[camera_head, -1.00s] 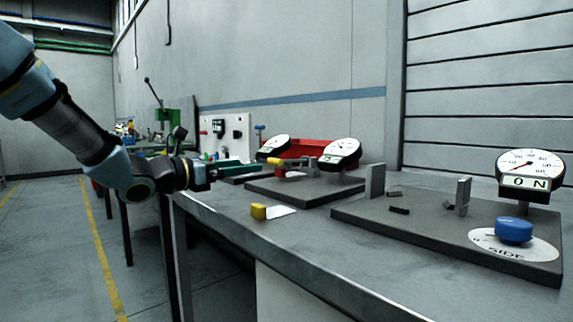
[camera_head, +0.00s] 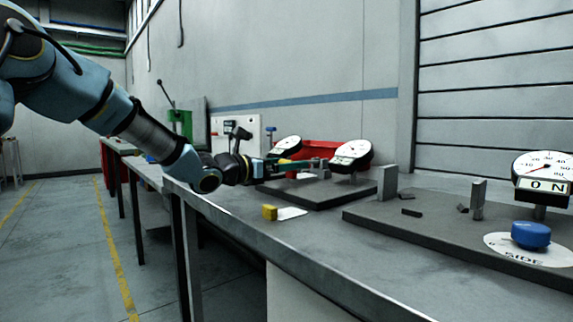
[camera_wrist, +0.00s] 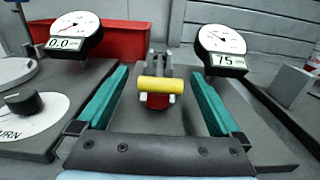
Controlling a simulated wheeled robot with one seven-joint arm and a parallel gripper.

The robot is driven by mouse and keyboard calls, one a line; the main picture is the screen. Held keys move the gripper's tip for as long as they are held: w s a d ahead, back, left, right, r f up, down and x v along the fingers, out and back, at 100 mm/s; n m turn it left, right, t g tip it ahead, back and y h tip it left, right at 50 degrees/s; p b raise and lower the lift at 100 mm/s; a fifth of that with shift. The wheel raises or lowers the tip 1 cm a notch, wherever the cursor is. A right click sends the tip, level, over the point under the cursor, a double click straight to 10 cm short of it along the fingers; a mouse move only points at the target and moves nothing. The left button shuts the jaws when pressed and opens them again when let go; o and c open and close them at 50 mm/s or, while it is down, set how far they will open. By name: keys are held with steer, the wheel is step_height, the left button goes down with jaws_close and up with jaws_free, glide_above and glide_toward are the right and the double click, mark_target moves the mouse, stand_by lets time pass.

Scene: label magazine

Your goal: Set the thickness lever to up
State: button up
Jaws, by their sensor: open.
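A lever with a yellow cross-bar handle (camera_wrist: 160,86) on a red part stands on a dark base plate. In the wrist view it is between the two teal fingers of my gripper (camera_wrist: 158,74), with a gap on each side. The gripper is open. In the head view my gripper (camera_head: 276,168) reaches in at the lever's plate, and the arm partly hides the lever. I see no label naming this lever, and its exact position is hard to tell.
A gauge reading 75 (camera_wrist: 222,46) stands behind right, and one reading 0.0 (camera_wrist: 74,34) behind left. A red bin (camera_wrist: 124,40) is behind. A black knob (camera_wrist: 22,102) is at left. A yellow block (camera_head: 269,212) and blue knob (camera_head: 531,235) are on the bench.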

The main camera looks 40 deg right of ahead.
jaws_close()
stand_by(0.8)
